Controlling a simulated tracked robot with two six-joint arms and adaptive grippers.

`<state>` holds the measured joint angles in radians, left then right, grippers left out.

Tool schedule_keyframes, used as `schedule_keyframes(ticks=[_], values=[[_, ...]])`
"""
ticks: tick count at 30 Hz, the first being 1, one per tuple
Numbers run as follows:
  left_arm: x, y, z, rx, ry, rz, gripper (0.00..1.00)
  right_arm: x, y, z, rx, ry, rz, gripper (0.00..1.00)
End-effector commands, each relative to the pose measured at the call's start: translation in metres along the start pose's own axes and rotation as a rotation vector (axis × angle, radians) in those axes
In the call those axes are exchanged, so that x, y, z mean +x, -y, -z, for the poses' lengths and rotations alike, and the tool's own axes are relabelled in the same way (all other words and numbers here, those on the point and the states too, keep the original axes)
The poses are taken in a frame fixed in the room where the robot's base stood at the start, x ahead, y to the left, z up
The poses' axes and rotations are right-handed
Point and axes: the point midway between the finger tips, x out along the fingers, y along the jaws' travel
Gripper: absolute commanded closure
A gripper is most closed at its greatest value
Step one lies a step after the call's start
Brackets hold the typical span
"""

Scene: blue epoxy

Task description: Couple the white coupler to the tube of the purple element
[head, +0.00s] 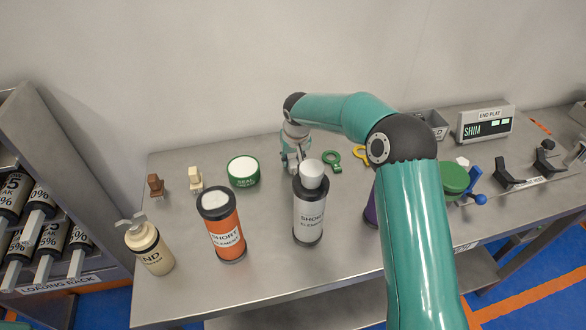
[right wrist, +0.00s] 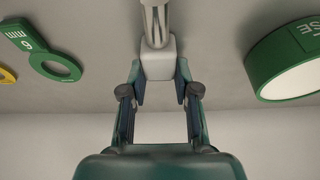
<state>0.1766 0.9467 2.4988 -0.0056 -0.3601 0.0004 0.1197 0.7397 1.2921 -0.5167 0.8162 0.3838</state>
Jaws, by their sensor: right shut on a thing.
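My right gripper (head: 293,158) is shut on the white coupler (right wrist: 158,60), a pale block with a grey metal stem, in the right wrist view. The gripper stands at the back of the bench, behind the silver element and between the green tin and a green ring. The purple element (head: 371,211) stands to the right in the head view, with only a strip of its left side showing. My right arm hides the rest of it, its tube included. The coupler is apart from the purple element. My left gripper is not in view.
A silver element (head: 308,215) with a white cylinder on top and an orange element (head: 224,232) stand in front. The green tin (head: 243,178) and green ring (head: 332,161) flank the gripper. Brown (head: 155,185) and cream (head: 195,179) pieces stand left.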

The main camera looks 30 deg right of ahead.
Motion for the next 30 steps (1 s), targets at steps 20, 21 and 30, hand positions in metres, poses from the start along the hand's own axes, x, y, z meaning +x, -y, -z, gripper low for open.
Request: schedule_keyframes(ticks=[20,21,30], values=[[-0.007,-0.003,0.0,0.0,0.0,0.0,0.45,-0.013,0.0,0.004,0.0,0.0,0.0,1.0],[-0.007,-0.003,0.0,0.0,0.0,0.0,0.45,-0.014,0.0,0.004,0.0,0.0,0.0,1.0],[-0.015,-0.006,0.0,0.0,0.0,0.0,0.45,-0.026,0.0,0.009,-0.001,-0.001,0.0,1.0]])
